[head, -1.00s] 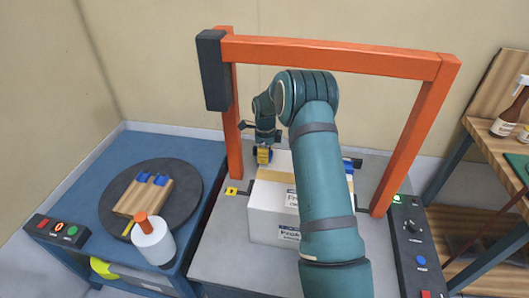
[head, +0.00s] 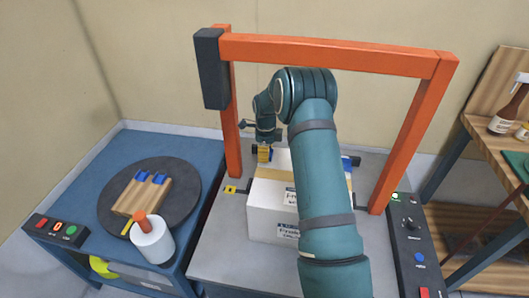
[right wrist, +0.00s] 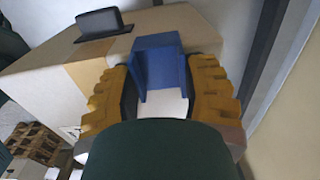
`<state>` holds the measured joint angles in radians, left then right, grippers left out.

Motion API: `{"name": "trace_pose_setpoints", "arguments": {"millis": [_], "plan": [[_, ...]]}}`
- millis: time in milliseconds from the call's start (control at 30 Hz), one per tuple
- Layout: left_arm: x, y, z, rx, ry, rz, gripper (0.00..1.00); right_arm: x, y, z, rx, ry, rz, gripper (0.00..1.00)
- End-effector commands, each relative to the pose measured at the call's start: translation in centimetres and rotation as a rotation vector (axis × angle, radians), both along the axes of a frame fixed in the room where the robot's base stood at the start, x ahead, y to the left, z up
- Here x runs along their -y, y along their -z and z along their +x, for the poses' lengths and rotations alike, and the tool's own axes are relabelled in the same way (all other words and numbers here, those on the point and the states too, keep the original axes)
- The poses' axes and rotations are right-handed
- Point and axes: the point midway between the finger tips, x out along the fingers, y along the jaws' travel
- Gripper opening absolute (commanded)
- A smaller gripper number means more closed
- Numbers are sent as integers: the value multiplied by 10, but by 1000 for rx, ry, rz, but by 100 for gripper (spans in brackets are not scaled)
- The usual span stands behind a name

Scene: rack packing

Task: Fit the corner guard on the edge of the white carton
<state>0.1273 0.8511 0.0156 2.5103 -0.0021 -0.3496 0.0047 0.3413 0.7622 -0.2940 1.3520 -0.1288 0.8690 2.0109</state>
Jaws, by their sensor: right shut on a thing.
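The white carton (head: 268,225) stands on the grey table under the orange frame. It has a tan tape band and printed labels, and my right arm hides part of it. My right gripper (head: 264,154) is at the carton's far left corner. In the right wrist view its yellow fingers are shut on a blue corner guard (right wrist: 160,62). The guard is at the carton's edge, open side towards the camera; I cannot tell whether it touches. The carton's taped top (right wrist: 60,65) also shows there. My left gripper is not in view.
Two blue guards (head: 151,178) lie on a wooden block on the dark turntable (head: 185,205) at left. A white bottle-like container (head: 152,245) stands beside it. Orange posts (head: 405,150) flank the carton. A control panel (head: 412,245) is at right.

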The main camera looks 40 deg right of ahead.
Motion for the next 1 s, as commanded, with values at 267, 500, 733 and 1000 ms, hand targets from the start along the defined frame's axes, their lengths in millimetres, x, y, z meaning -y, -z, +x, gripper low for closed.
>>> {"name": "trace_pose_setpoints", "arguments": {"millis": [267, 500, 733, 1000], "plan": [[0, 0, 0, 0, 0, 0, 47, 1, 0, -1, 0, 0, 0, 24], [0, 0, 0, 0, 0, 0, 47, 1, 0, -1, 0, 0, 0, 80], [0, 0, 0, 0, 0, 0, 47, 1, -1, -1, 0, 0, 0, 80], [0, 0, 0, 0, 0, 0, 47, 1, -34, 0, 3, 0, -1, 80]]}}
